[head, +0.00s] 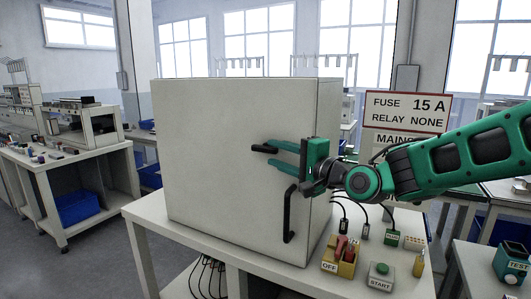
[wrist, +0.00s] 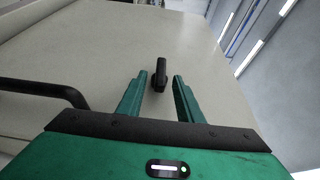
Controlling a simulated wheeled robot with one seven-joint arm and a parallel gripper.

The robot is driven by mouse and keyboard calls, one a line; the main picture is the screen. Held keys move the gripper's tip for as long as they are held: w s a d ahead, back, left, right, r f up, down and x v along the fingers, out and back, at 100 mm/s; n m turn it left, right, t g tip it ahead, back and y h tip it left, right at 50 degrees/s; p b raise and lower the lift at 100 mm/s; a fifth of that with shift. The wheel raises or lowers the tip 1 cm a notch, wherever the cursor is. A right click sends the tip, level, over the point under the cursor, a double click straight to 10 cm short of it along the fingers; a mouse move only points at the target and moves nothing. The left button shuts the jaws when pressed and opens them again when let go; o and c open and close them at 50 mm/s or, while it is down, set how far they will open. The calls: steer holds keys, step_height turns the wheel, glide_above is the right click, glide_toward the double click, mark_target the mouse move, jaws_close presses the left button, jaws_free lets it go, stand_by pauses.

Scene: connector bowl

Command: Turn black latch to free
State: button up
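The black latch (head: 262,149) is a short black bar on the front of the pale grey cabinet (head: 230,190), lying roughly level in the head view. In the wrist view the latch (wrist: 160,73) shows between the tips of my gripper (wrist: 160,75), with a gap on each side. My gripper (head: 272,155) has green fingers, set one above the other in the head view, reaching toward the cabinet front. It is open and holds nothing. How deep the latch sits between the fingers is hard to tell.
A black bar handle (head: 289,213) stands upright on the cabinet front below my gripper; it also shows at left in the wrist view (wrist: 45,90). An OFF switch box (head: 340,256), a START button (head: 380,276) and cables sit on the table at right. A fuse sign (head: 407,112) stands behind.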

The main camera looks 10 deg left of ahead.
mark_target(271, 152)
steer(key=shift+x, duration=2.8)
steer(key=c, duration=0.8)
